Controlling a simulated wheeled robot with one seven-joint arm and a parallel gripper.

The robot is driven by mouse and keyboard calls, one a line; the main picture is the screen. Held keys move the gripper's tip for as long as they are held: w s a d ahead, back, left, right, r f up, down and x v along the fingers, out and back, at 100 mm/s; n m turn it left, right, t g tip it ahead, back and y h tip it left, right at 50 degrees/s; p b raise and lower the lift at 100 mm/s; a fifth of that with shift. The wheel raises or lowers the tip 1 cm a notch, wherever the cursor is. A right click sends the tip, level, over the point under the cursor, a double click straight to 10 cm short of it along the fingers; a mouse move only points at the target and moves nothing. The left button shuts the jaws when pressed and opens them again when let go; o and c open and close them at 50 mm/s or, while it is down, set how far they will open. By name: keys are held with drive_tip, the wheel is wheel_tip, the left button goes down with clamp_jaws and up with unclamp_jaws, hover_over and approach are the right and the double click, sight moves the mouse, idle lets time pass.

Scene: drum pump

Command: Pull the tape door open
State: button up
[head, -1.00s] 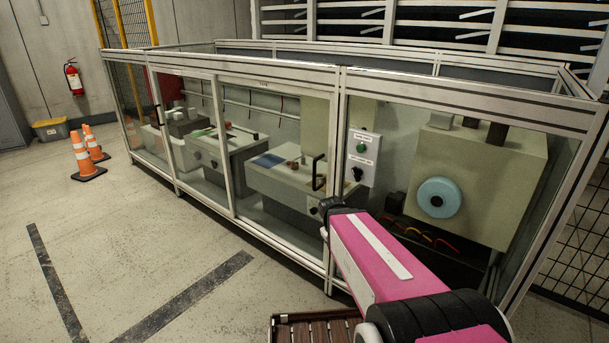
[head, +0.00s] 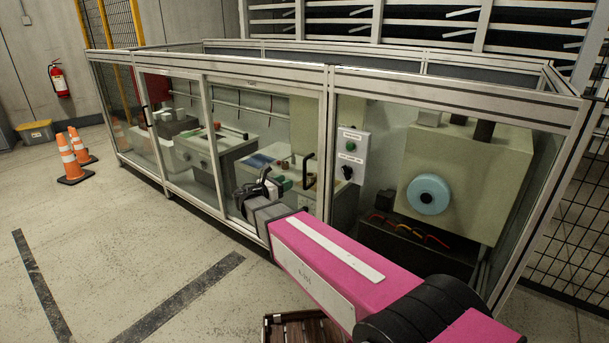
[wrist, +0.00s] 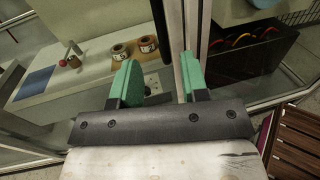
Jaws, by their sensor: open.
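The tape door is a clear panel in a silver frame (head: 265,85) at the middle of the enclosure, and it looks closed. Its upright black handle (head: 308,170) is near the door's right edge. In the wrist view the handle (wrist: 160,32) shows as a dark bar at the top, in line with the gap between my fingers. My gripper (head: 272,184) is open in front of the door, left of the handle in the head view. Its green fingers (wrist: 158,75) have nothing held between them. Whether they touch the handle, I cannot tell.
Tape rolls (wrist: 121,52) and a blue sheet (wrist: 35,83) lie on the bench behind the glass. A switch box (head: 352,155) is right of the door. A brown slatted pallet (wrist: 296,140) is at lower right.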

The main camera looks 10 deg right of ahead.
hover_over(305, 186)
drive_tip(key=shift+w, duration=0.4)
clamp_jaws()
